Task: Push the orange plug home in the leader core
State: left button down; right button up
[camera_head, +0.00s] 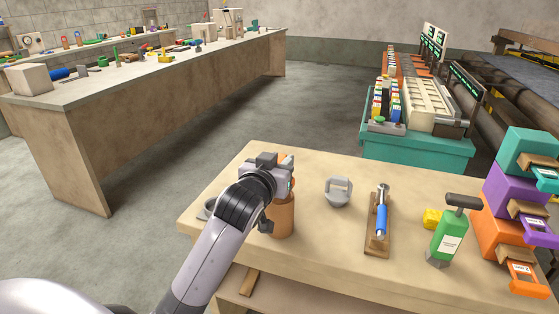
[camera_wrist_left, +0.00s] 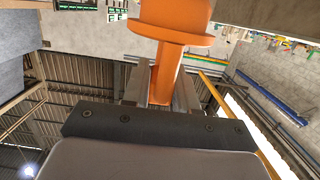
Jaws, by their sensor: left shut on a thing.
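In the left wrist view the orange plug (camera_wrist_left: 170,32) has a wide flange and a narrower stem, and the gripper's fingers (camera_wrist_left: 160,88) are shut on the stem. My right gripper is not in view.
Stacked coloured bins (camera_head: 513,195) stand at the right edge. A grey dish (camera_head: 205,210) lies left of the core.

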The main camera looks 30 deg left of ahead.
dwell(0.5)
pick_arm(q)
jog(key=shift+p, duration=0.3)
dwell(0.4)
jog(key=shift+p, duration=0.35)
jog(key=shift+f, duration=0.15)
jog(key=shift+f+b, duration=1)
jog(key=shift+f, duration=0.6)
jog(key=shift+f, duration=0.15)
